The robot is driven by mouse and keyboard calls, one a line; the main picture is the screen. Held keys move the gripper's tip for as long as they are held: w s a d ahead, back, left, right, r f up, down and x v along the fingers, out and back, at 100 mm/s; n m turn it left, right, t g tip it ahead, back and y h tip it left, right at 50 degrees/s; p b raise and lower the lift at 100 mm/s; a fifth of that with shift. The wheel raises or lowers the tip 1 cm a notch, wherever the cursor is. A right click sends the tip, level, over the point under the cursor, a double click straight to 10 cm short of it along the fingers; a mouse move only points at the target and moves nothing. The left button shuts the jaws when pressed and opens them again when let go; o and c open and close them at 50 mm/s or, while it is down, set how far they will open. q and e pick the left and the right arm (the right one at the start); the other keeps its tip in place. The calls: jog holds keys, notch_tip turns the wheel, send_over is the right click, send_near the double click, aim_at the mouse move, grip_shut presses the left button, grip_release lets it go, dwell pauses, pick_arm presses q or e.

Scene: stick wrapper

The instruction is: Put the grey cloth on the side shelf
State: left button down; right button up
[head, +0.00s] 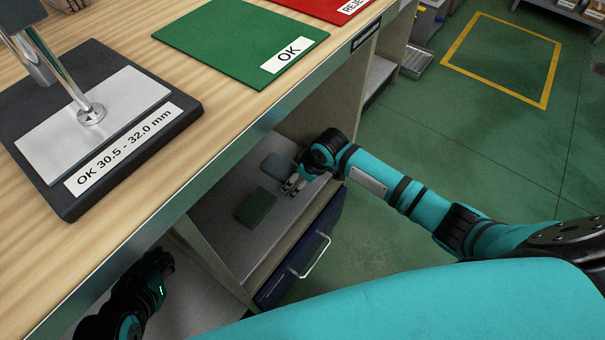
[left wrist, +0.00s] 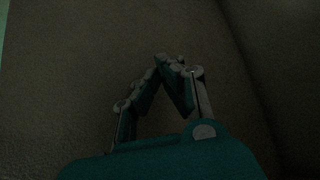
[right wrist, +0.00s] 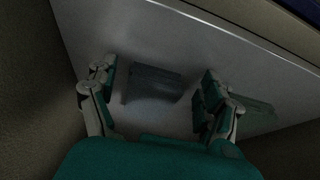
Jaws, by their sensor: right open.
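The grey cloth (head: 278,167), a small folded block, is on the grey shelf surface (head: 225,215) below the workbench, towards its back; it also shows in the right wrist view (right wrist: 152,84). My right gripper (head: 294,186) is open over the shelf. In the right wrist view its fingers (right wrist: 160,72) stand apart on either side of the cloth, and I see no finger touching it. My left gripper (left wrist: 168,66) has its fingertips together with nothing seen between them. In the head view the left arm is low beside the bench, its fingertips not clear.
A green folded cloth (head: 255,207) lies on the same shelf, nearer me. A blue drawer (head: 300,262) with a metal handle sits below the shelf. The wooden bench top (head: 130,30) overhangs, carrying a green OK mat (head: 235,42) and a gauge stand (head: 60,195).

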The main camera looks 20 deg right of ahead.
jog(key=p+v, duration=0.2)
jog(key=v, duration=0.4)
jog(key=shift+r+p, duration=0.2)
jog(key=shift+p, duration=0.2)
jog(key=p+v, duration=0.2)
jog(key=v, duration=0.4)
jog(key=s+a+f+m, duration=0.1)
jog(key=s+a, duration=0.1)
jog(key=s, duration=0.4)
jog(key=s+a+f+m, duration=0.1)
jog(key=s+a, duration=0.2)
jog(key=s, duration=0.3)
pick_arm(q)
jog(key=s+a+f+g, duration=0.1)
jog(key=s+g, duration=0.1)
jog(key=s, duration=0.2)
jog(key=s+a+f+g+y, duration=0.1)
jog(key=s+a+f+g, duration=0.1)
jog(key=s+g, duration=0.1)
jog(key=shift+s+f, duration=0.15)
jog(key=shift+s, duration=0.7)
pick_arm(e)
jog(key=s+d+r+m+h, duration=0.2)
jog(key=s+d, duration=0.4)
jog(key=s, duration=0.4)
jog(key=shift+s+m, duration=0.25)
jog(key=shift+m, duration=0.25)
